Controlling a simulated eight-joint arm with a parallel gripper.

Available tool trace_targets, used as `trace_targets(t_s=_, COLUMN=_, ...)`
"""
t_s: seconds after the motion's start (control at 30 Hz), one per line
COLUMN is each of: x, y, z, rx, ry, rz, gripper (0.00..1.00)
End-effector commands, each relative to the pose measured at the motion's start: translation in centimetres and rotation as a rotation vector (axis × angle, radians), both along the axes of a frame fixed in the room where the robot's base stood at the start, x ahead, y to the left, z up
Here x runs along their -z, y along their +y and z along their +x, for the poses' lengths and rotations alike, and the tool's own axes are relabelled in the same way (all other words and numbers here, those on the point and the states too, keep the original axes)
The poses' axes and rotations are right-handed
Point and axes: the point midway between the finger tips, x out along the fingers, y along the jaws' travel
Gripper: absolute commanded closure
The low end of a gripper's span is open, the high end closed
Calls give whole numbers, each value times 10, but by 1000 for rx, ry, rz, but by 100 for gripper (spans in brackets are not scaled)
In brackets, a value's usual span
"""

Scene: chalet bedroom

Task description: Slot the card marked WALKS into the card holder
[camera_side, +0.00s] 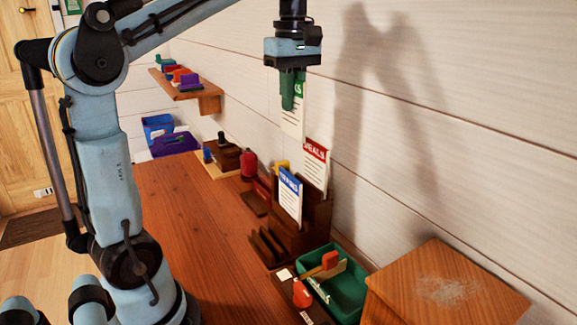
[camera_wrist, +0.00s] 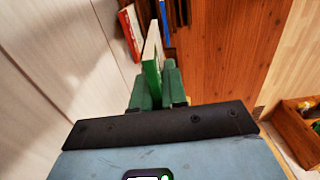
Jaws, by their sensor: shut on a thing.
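My gripper (camera_side: 290,103) has green fingers and points down, high near the wall. It is shut on a white card with a green heading (camera_side: 293,122); only the letters "KS" show, the rest being behind the fingers. The card hangs upright, above and apart from the card holder. It also shows edge-on between the fingers in the wrist view (camera_wrist: 152,60). The card holder (camera_side: 290,238) is a dark wooden stepped rack by the wall. It holds a red-headed card marked MEALS (camera_side: 315,166) behind and a blue-headed card (camera_side: 290,196) in front.
A green tray (camera_side: 347,296) with a red and wooden item stands right of the holder, then a wooden box top (camera_side: 440,290). A red jar (camera_side: 249,164) stands left of the holder. A wall shelf (camera_side: 200,94) holds small coloured things. The front tabletop (camera_side: 200,235) is clear.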

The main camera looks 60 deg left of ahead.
Motion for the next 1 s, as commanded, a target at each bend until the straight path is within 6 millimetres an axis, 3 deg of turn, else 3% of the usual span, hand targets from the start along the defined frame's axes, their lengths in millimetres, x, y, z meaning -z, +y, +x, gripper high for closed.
trace_targets(t_s=0.03, x=0, y=-19, z=-8, rx=9, ry=0, rz=0, gripper=100)
trace_targets(t_s=0.2, x=5, y=-68, z=-37, rx=9, ry=0, rz=1, gripper=100)
trace_targets(t_s=0.5, x=21, y=-122, z=-86, rx=5, ry=0, rz=2, gripper=100)
trace_targets(t_s=0.6, x=32, y=-130, z=-96, rx=1, ry=-1, rz=2, gripper=100)
trace_targets(t_s=1.0, x=120, y=-128, z=-95, rx=-1, ry=-1, rz=2, gripper=100)
